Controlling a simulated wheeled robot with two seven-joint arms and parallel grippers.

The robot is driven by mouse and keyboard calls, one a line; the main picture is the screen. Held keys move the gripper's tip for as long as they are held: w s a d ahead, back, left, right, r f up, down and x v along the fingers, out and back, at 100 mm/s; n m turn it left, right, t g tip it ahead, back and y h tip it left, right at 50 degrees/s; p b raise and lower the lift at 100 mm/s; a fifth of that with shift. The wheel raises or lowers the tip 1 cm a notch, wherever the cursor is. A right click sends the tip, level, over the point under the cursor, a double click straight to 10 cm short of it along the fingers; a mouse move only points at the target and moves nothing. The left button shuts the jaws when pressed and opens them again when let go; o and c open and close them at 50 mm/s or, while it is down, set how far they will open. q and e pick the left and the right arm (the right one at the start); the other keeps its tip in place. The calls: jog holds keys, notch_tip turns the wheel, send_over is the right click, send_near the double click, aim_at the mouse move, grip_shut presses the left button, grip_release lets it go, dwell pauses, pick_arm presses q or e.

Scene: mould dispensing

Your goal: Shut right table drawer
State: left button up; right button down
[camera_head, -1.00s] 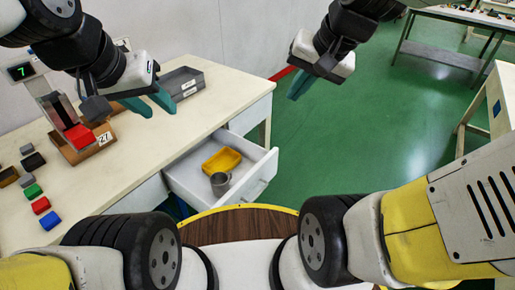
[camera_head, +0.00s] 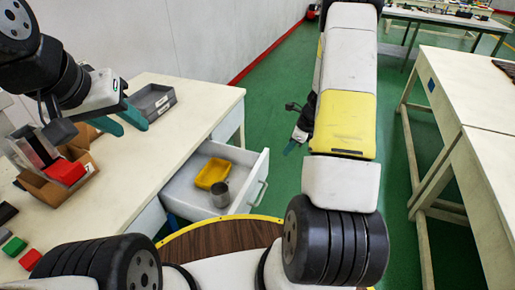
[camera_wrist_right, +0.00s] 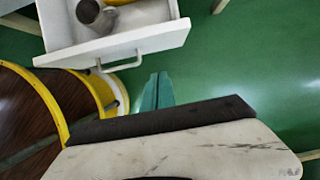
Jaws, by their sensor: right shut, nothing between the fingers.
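The white table drawer (camera_head: 256,186) stands pulled out from the right end of the cream table. A yellow tray (camera_head: 212,173) and a grey metal cup (camera_head: 220,194) are inside it. Its front and bar handle (camera_wrist_right: 122,63) also show in the right wrist view. My right gripper (camera_head: 291,147) is out over the floor, to the right of the drawer front, and is partly hidden by my arm. In the right wrist view its teal fingers (camera_wrist_right: 158,76) are together and empty, apart from the handle. My left gripper (camera_head: 134,120) is open and empty above the table.
A grey bin (camera_head: 152,101) and a brown holder with a red block (camera_head: 65,172) stand on the table (camera_head: 190,125). Coloured blocks lie at the left. Another table (camera_head: 460,90) stands at the right. Green floor between is clear.

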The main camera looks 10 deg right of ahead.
jog(key=w+a+f, duration=0.4)
jog(key=a+f, duration=0.2)
jog(key=f, duration=0.4)
jog(key=shift+a, duration=0.15)
jog(key=shift+w, duration=0.1)
